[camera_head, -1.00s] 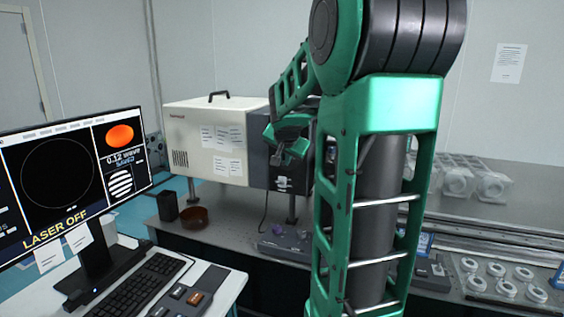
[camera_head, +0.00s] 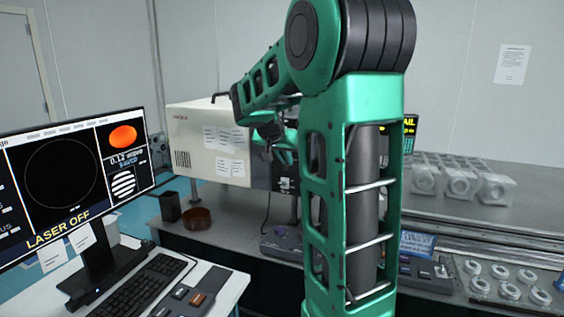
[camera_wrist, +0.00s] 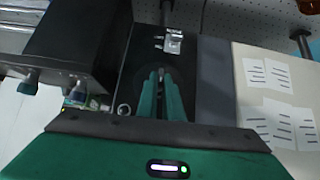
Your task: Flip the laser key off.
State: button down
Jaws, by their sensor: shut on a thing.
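The laser's dark front panel (camera_wrist: 128,70) fills the middle of the wrist view. My gripper (camera_wrist: 160,80) reaches onto it, its two green fingers close together and shut on the small laser key (camera_wrist: 160,73), which is mostly hidden between the fingertips. I cannot tell the key's exact angle. In the head view my gripper (camera_head: 268,152) is at the dark end of the cream laser housing (camera_head: 195,135), partly hidden by my arm. The monitor (camera_head: 70,180) at the left reads "LASER OFF".
A silver fitting (camera_wrist: 174,42) sits on the panel beyond my fingertips. A black box (camera_wrist: 75,45) stands close on the left in the wrist view. A black cup (camera_head: 170,207) and a brown dish (camera_head: 197,218) stand on the optical table (camera_head: 225,240). A keyboard (camera_head: 140,285) lies front left.

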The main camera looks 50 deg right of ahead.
jog(key=shift+d+r, duration=0.1)
jog(key=shift+d, duration=0.05)
jog(key=c, duration=1.9)
grip_release()
jog(key=v, duration=1)
jog(key=shift+s+a+r, duration=0.1)
jog(key=shift+a+r, duration=0.05)
jog(key=shift+a, duration=0.15)
jog(key=s+a+f+n+g+y, duration=0.1)
jog(key=s+a+f+n+y, duration=0.1)
jog(key=s+a+f, duration=0.4)
jog(key=s+a+f+n+g+y, duration=0.1)
jog(key=s+a+f+n+y, duration=0.1)
jog(key=s+a+f, duration=0.4)
jog(key=s+a+f+n+g+y, duration=0.1)
jog(key=s+a+f+n+y, duration=0.2)
jog(key=s+a+f, duration=0.4)
jog(key=shift+s+f+y, duration=0.25)
jog(key=shift+s+f, duration=0.1)
jog(key=shift+s, duration=0.7)
jog(key=shift+s+f+y, duration=0.3)
jog(key=shift+s+f, duration=0.1)
jog(key=shift+s, duration=0.65)
jog(key=shift+s+f+y, duration=0.25)
jog(key=shift+s+f, duration=0.1)
jog(key=shift+s, duration=0.7)
